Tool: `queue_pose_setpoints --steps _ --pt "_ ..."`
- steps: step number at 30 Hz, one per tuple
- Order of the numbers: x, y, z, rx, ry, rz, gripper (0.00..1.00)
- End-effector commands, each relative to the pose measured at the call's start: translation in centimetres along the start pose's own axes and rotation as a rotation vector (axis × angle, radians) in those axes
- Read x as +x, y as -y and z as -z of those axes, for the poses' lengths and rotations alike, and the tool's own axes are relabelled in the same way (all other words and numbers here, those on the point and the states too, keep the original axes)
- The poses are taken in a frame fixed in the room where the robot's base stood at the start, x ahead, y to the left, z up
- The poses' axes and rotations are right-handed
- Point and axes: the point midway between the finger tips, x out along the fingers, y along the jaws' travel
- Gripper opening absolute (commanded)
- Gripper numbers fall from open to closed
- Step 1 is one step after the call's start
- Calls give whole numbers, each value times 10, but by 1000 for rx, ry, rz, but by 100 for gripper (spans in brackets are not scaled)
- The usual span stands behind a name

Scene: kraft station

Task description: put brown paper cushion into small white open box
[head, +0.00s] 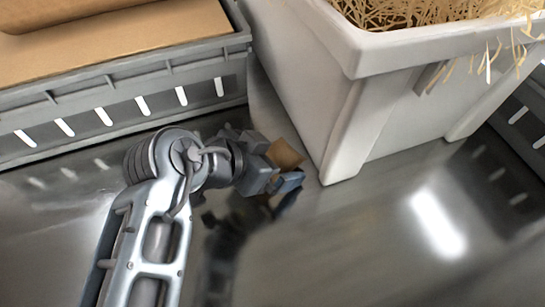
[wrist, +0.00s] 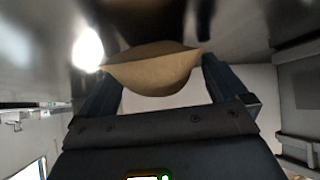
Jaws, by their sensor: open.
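The brown paper cushion (head: 285,154) is on the metal table, close to the left wall of the large white bin. My gripper (head: 284,172) is low over the table with the cushion at its fingers, and its jaws are open. In the wrist view the cushion (wrist: 152,68) lies across the space between the two fingers of my gripper (wrist: 160,85). Its right tip reaches the right finger; I cannot tell whether it touches.
A large white bin (head: 350,110) with pale shredded paper (head: 430,12) stands right of my gripper. A grey slotted crate (head: 130,92) holding brown cardboard (head: 110,45) stands at the upper left. The shiny metal table (head: 370,250) is clear in front.

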Motion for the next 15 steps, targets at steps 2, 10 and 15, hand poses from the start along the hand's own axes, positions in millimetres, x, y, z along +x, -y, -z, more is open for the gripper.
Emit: queue_pose_setpoints --steps 2,10,15 --pt "1 0 0 0 0 1 100" --pt "1 0 0 0 0 1 86" --pt "0 0 0 0 0 1 69"
